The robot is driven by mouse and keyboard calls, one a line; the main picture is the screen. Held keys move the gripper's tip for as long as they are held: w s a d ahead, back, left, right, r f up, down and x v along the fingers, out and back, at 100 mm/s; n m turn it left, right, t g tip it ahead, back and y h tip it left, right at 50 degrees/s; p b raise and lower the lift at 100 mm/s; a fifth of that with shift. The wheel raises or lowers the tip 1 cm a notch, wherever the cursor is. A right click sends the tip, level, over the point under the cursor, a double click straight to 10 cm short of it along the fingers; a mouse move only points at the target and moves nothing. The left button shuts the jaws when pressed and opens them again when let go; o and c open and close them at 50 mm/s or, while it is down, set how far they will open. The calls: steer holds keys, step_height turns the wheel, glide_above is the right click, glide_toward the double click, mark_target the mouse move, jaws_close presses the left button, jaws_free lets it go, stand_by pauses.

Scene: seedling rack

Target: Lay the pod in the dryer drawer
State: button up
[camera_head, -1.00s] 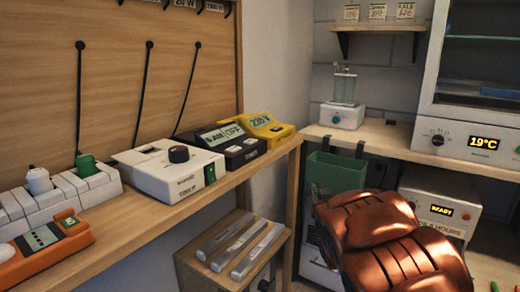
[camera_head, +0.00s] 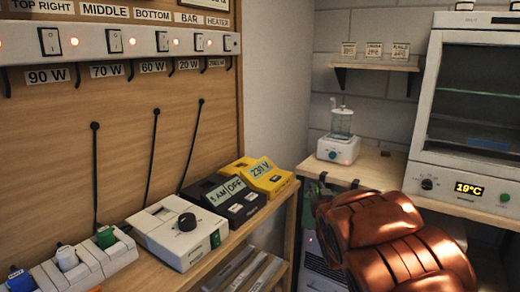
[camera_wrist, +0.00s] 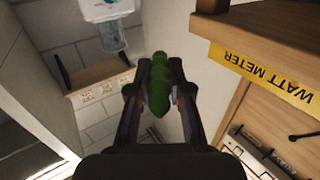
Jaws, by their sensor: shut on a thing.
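The pod (camera_wrist: 159,72) is green, bumpy and long. It shows in the wrist view between the two black fingers of my gripper (camera_wrist: 155,92). The gripper is shut on it and holds it in the air, with the pod's far end sticking out past the fingertips. The gripper and pod do not show in the head view. I cannot make out a dryer drawer in either view now.
A wooden bench (camera_head: 290,205) at left carries a white power strip (camera_head: 90,262), a white box with a black knob (camera_head: 178,238), a black timer (camera_head: 228,198) and a yellow meter (camera_head: 268,178). A white cabinet reading 19°C (camera_head: 466,185) stands at right. A small wall shelf (camera_head: 375,64) is at the back.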

mark_target(318, 189)
step_height(318, 189, up, 15)
steer(key=p, duration=1.4)
steer(key=shift+r, duration=0.2)
